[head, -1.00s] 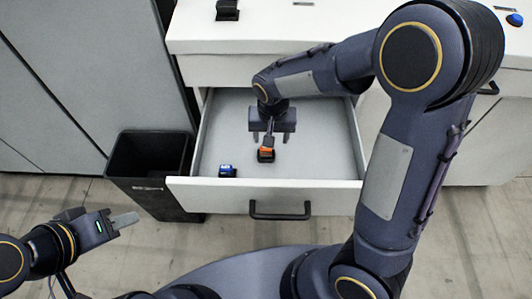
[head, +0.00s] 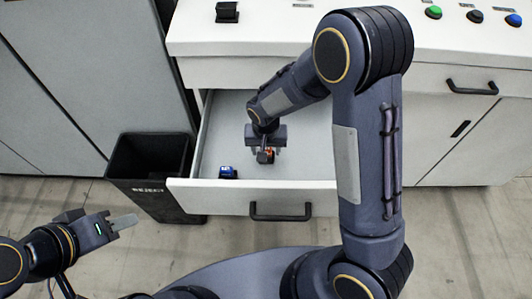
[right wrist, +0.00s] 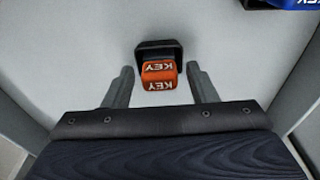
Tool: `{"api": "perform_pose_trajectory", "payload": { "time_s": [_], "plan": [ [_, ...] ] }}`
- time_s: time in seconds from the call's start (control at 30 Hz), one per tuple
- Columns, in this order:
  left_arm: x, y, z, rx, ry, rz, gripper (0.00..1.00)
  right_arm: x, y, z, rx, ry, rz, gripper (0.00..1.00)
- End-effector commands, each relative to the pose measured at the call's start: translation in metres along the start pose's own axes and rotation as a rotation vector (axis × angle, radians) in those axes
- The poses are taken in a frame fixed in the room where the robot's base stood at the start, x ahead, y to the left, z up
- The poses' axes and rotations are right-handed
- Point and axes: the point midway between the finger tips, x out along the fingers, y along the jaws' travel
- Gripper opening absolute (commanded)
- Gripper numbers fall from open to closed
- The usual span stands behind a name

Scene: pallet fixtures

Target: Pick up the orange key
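The orange key (right wrist: 158,78), with a black base and "KEY" lettering, lies in the open drawer; it also shows in the head view (head: 269,153), partly covered by my right gripper. My right gripper (head: 266,153) is over the drawer. In the right wrist view its two fingers (right wrist: 161,80) are spread, one on each side of the orange key, with gaps between. My left gripper (head: 124,222) is at the lower left, away from the drawer.
A blue key (head: 227,172) lies left of the orange one in the drawer (head: 215,125). A black reject bin (head: 150,160) stands left of the drawer. The countertop (head: 270,40) above holds a black block (head: 227,12) and several coloured buttons.

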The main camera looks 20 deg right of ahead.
Motion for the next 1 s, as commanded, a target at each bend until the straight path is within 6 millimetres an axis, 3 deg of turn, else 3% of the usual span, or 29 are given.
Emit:
{"api": "perform_pose_trajectory", "payload": {
  "time_s": [0.03, 0.3, 0.67, 0.87, 1.0],
  "plan": [
    [0.0, 0.0, 0.0, 0.0, 0.0, 0.0, 0.36, 0.0, 0.0, 0.0, 0.0, 0.0, 0.0, 0.45],
    [0.0, 0.0, 0.0, 0.0, 0.0, 0.0, 0.36, 0.0, 0.0, 0.0, -0.001, 0.0, 0.0, 0.1],
    [0.0, 0.0, 0.0, 0.0, 0.0, 0.0, 0.36, -0.006, 0.0, -0.001, -0.001, 0.001, 0.0, 0.1],
    [-0.002, 0.001, -0.001, 0.0, 0.0, 0.0, 0.36, -0.032, -0.001, -0.004, -0.002, 0.004, -0.003, 0.1],
    [-0.001, 0.0, 0.0, 0.0, 0.0, 0.0, 0.36, -0.059, 0.021, -0.001, 0.003, 0.005, -0.005, 0.1]
  ]
}}
